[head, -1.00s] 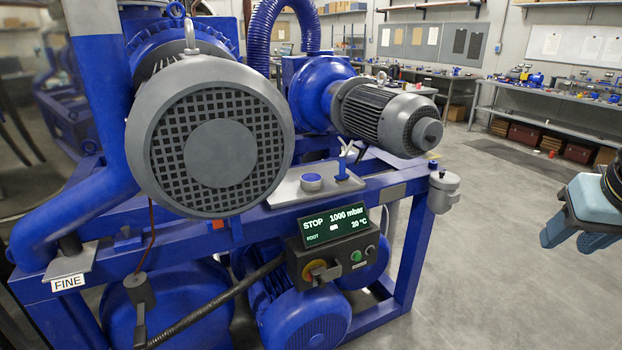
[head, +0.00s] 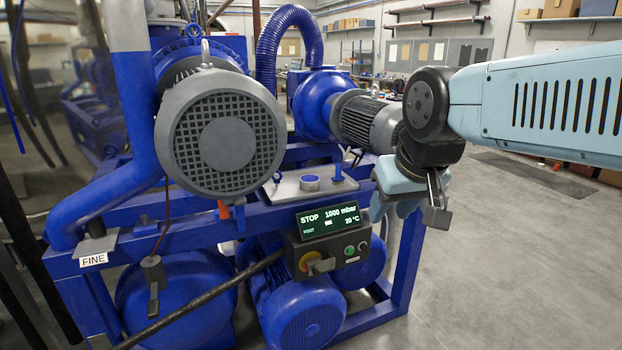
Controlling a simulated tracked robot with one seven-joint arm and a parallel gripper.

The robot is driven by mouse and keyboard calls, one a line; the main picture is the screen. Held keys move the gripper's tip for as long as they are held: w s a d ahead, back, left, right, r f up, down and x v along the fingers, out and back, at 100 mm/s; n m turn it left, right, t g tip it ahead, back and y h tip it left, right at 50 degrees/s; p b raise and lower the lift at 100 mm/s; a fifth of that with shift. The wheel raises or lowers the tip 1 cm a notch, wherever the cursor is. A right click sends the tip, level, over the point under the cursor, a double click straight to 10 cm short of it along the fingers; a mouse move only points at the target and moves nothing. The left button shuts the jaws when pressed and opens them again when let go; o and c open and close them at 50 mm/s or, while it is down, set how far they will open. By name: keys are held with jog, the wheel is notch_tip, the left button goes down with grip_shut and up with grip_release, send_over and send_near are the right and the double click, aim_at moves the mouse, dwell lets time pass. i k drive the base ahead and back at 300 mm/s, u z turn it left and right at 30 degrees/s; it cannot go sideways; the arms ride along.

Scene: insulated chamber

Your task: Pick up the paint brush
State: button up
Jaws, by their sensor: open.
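I cannot make out a paint brush anywhere in the head view. My gripper (head: 396,208) is at right of centre, at the right end of the blue pump frame. Its light blue fingers point downward and are open, with nothing visible between them. It is in front of part of the frame, so what is directly behind it is hidden. I cannot tell whether it touches the frame.
A blue pump frame (head: 180,236) fills the left and centre, carrying a large grey-faced motor (head: 228,145) and a smaller motor (head: 368,122). A control box (head: 332,252) with a lit display hangs in front. A metal plate (head: 288,187) holds small blue fittings.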

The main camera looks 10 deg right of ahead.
aim_at(338, 179)
jog(key=u, duration=0.1)
jog(key=i, duration=1)
jog(key=z, duration=0.1)
